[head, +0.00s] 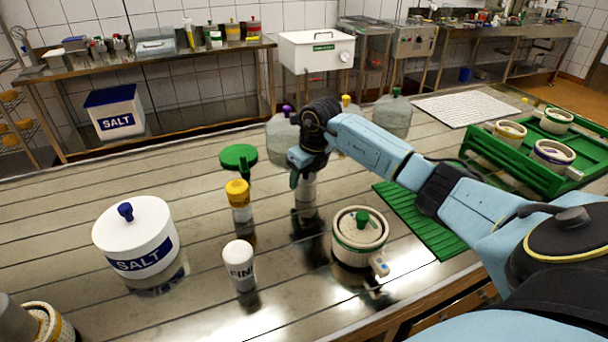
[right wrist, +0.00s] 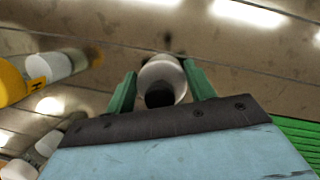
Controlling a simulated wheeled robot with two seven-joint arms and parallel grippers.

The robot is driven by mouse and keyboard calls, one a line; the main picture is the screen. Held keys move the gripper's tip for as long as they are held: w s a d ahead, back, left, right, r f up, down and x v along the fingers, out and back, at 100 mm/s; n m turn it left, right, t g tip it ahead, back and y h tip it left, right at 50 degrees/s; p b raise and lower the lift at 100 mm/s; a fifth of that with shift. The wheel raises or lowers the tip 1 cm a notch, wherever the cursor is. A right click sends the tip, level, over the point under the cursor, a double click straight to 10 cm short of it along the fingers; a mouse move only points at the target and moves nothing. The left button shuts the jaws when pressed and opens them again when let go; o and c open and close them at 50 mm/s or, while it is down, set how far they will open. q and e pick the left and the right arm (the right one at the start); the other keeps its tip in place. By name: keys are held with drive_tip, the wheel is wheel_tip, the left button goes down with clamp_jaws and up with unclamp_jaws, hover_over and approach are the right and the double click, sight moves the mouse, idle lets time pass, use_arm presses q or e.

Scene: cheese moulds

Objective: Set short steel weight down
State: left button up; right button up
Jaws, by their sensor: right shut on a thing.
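My right gripper (head: 304,176) points down over the middle of the steel table (head: 200,300). It is shut on the short steel weight (head: 306,190), a pale shiny cylinder that shows just below the hand. In the right wrist view the weight (right wrist: 162,80) sits between the two green fingers (right wrist: 160,88), with a dark round end facing the camera. The weight is upright and at or close above the table; I cannot tell if it touches. The hand hides its upper part in the head view.
A cheese mould (head: 359,238) with a green knob stands right and nearer. A yellow-capped jar (head: 239,200), a white-capped jar (head: 239,265) and a salt tub (head: 136,238) stand left. Large jars stand behind. A green mat (head: 407,207) and a green crate (head: 515,175) lie right.

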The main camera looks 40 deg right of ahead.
sight(313, 182)
drive_tip(key=shift+f, duration=0.1)
use_arm(q)
drive_tip(key=shift+w+a, duration=0.1)
use_arm(e)
drive_tip(key=o, duration=1.4)
drive_tip(key=shift+c, duration=0.2)
drive_tip(key=shift+r, duration=0.2)
use_arm(q)
drive_tip(key=shift+d+r+p, duration=0.5)
drive_tip(key=shift+d, duration=0.4)
use_arm(e)
drive_tip(key=v, duration=1.2)
use_arm(q)
drive_tip(key=shift+a, duration=0.15)
